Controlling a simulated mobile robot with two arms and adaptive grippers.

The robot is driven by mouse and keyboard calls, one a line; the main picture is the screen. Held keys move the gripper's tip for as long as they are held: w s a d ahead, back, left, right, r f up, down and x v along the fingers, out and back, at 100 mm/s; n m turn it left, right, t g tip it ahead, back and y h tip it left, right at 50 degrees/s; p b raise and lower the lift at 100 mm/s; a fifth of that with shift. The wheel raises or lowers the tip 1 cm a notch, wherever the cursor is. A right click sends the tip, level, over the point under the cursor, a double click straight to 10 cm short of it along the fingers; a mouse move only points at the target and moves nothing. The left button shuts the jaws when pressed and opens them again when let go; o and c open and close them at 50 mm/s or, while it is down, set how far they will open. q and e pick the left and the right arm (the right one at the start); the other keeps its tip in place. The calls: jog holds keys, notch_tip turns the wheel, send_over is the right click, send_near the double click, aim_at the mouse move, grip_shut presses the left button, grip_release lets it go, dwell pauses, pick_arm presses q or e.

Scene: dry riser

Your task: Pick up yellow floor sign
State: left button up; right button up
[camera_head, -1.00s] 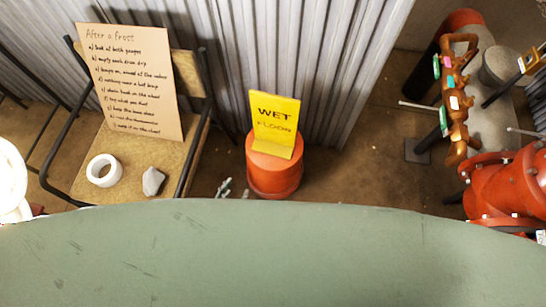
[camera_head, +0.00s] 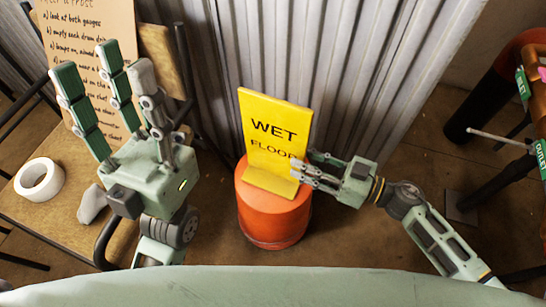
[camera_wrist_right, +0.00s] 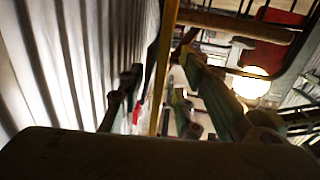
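The yellow floor sign (camera_head: 268,122), lettered "WET FLOOR", stands upright on top of an orange drum (camera_head: 270,217) in the head view. My right gripper (camera_head: 307,172) is at the sign's lower right edge, with fingers in front of the lettered face. In the right wrist view the sign shows as a thin yellow strip (camera_wrist_right: 161,92) between the fingers of my right gripper (camera_wrist_right: 158,105), with gaps seen on both sides. The fingers look open around it. My left gripper (camera_head: 105,70) is raised at the left, fingers spread and empty.
A chair seat (camera_head: 50,225) at the left carries a white tape roll (camera_head: 39,180), a grey stone (camera_head: 92,203) and a handwritten cardboard sheet (camera_head: 85,35). Corrugated metal wall (camera_head: 350,60) stands close behind the sign. Pipework labelled INLET and OUTLET (camera_head: 540,150) is at the right.

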aim_at(274, 148)
jog(key=shift+y, duration=0.3)
jog(key=b+x, duration=0.1)
jog(key=x, duration=0.1)
jog(key=b+x, duration=0.1)
jog(key=x, duration=0.2)
jog(key=b+x, duration=0.1)
jog(key=x, duration=0.2)
jog(key=shift+a+r+b, duration=0.25)
jog(key=shift+r+b, duration=0.05)
jog(key=shift+r, duration=0.05)
jog(key=shift+c, duration=0.2)
grip_shut()
